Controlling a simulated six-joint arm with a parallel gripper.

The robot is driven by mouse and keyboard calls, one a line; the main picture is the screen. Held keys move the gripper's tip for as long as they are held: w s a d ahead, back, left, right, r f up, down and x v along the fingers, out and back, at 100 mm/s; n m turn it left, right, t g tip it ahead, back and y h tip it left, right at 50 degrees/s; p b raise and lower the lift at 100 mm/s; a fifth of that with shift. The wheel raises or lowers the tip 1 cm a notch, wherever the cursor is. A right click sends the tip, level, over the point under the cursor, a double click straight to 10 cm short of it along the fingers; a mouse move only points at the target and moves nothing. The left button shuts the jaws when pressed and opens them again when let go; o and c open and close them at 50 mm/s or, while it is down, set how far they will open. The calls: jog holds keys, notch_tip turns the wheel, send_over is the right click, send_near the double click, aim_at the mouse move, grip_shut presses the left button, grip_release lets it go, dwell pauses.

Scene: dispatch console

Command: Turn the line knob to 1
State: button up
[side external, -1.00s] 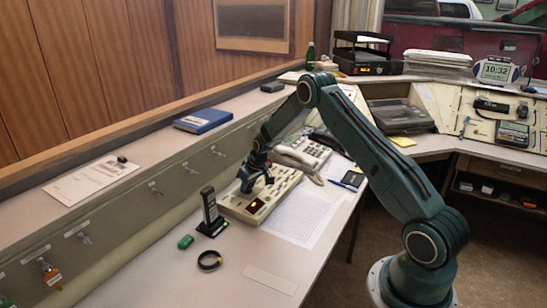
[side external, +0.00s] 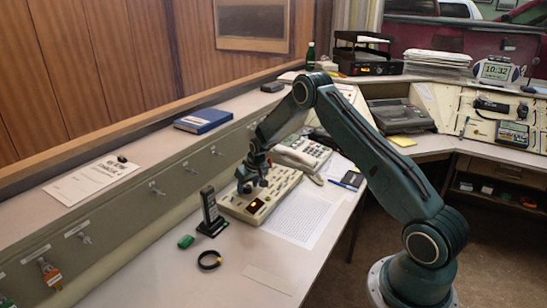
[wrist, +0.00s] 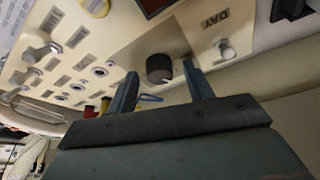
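A dark round knob (wrist: 158,68) sits on the beige console panel in the wrist view. Its pointer and position marks are not readable. My gripper (wrist: 158,72) is open, with one finger on each side of the knob and visible gaps to both. In the side view, my gripper (side external: 252,186) points down over the beige console (side external: 273,192), near a small amber-lit display (side external: 256,206). The knob is too small or hidden to make out there.
A key switch (wrist: 225,50) marked DAY is right of the knob, with round lamps or buttons (wrist: 100,71) to the left.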

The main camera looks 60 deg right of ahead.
jog(key=shift+r, duration=0.2)
jog(key=v, duration=1.3)
jog(key=shift+s+r, duration=0.2)
dwell(0.4)
jog(key=s+a+r+n, duration=0.1)
jog(key=s+a+r, duration=0.55)
jog(key=r, duration=0.25)
jog(key=s+a+r+n, duration=0.1)
jog(key=s+a+r, duration=0.4)
jog(key=a+r, duration=0.25)
jog(key=s+a+r+n, duration=0.1)
jog(key=s+a, duration=0.3)
jog(key=s, duration=0.7)
jog(key=s+a+r+n+t+y, duration=0.1)
jog(key=s+a, duration=0.4)
jog(key=s, duration=0.7)
jog(key=shift+r+y, duration=0.3)
jog(key=shift+r, duration=0.25)
